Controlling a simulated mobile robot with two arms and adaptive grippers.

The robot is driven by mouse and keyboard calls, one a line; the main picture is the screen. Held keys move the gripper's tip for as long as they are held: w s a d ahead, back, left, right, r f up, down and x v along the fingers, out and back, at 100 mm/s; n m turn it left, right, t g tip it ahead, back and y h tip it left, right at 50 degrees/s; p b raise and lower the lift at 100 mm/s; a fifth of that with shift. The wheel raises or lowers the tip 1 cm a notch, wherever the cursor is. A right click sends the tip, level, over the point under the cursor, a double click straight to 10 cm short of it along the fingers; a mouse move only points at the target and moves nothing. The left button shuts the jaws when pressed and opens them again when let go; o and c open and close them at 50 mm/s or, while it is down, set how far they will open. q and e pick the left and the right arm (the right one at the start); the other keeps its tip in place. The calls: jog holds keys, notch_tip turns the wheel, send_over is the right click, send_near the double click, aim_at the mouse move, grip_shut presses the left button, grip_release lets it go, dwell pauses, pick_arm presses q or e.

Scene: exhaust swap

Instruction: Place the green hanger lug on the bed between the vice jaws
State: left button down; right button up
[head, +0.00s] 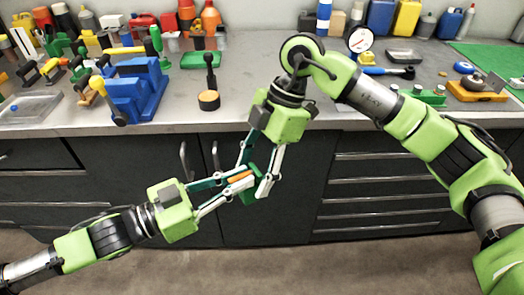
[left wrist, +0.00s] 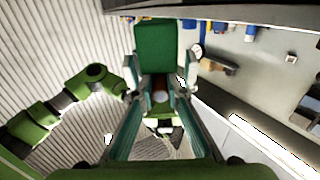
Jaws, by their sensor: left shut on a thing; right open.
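The green hanger lug (head: 253,187) is held in the air in front of the bench's front edge. My left gripper (head: 241,184) is shut on it from the left. In the left wrist view the lug shows as a green block (left wrist: 155,46) at the fingertips. My right gripper (head: 257,178) reaches down from above, open, with its fingers around the lug area; whether they touch it I cannot tell. A small orange part shows among the fingers. The blue vice (head: 150,85) stands on the bench at the left; its bed between the jaws is hard to make out.
The grey bench (head: 225,122) has free room right of the vice. A black-handled tool with a round tan base (head: 209,98), a green tray (head: 201,60) and a dial gauge (head: 360,39) stand on it. Bottles and cans line the back. Drawers lie below.

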pick_arm(q)
jog(key=shift+r, duration=0.15)
pick_arm(e)
jog(key=shift+x, duration=1.95)
jog(key=c, duration=1.4)
pick_arm(q)
jog(key=c, duration=2)
grip_release()
pick_arm(e)
grip_shut()
pick_arm(q)
jog(key=shift+o, duration=0.2)
jog(key=shift+s+a+f, duration=0.1)
jog(key=shift+s+f, duration=0.1)
